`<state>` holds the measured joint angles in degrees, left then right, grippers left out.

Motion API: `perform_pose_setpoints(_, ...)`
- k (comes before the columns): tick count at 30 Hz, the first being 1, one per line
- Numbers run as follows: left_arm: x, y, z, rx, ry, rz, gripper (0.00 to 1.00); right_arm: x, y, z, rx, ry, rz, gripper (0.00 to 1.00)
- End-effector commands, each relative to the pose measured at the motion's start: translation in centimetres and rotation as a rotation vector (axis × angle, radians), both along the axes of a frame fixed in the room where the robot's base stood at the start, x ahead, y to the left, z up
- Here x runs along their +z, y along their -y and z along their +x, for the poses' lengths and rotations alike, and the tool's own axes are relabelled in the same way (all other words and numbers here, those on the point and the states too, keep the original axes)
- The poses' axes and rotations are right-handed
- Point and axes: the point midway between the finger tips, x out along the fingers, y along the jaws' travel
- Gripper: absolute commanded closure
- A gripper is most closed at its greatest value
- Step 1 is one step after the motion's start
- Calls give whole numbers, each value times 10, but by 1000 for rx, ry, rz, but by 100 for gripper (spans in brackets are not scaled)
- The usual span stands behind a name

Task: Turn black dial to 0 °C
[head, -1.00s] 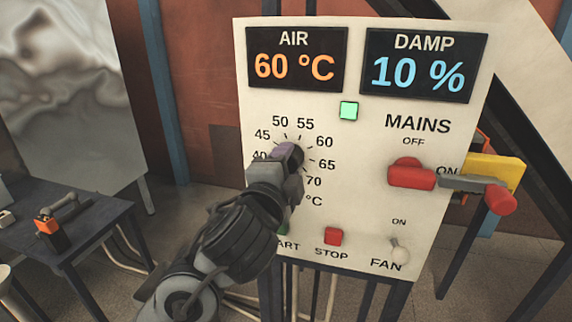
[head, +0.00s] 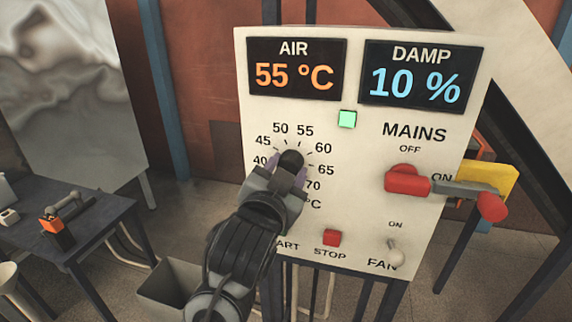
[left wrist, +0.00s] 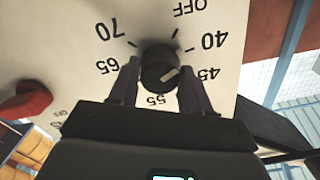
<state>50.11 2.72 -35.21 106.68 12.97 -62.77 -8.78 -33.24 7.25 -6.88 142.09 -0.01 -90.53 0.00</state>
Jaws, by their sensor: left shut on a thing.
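The black dial (head: 291,160) is on the pale control panel (head: 362,130), ringed by numbers from 40 to 70. My left gripper (head: 287,172) is shut on it, one finger on each side. In the left wrist view the scale is upside down; the dial (left wrist: 160,66) sits between the fingers of the left gripper (left wrist: 159,78), and its light pointer mark faces lower right, between 45 and 55. An OFF mark shows past 40; no 0 mark is visible. The AIR display (head: 296,70) reads 55 °C. My right gripper is not in view.
The DAMP display (head: 418,76) reads 10 %. A green light (head: 347,119), red MAINS switch (head: 407,181), red STOP button (head: 332,238) and FAN toggle (head: 395,252) share the panel. A dark table (head: 70,232) stands left; a grey bin (head: 170,290) is below.

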Motion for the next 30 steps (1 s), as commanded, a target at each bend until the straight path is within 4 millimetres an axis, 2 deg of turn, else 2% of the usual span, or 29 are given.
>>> perform_pose_setpoints(6,2,0,0,0,-58,-182,83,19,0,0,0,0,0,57)
perform_pose_setpoints(15,1,0,0,1,-107,-359,83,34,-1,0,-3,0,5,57)
perform_pose_setpoints(30,-1,0,0,1,-128,-440,83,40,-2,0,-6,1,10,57)
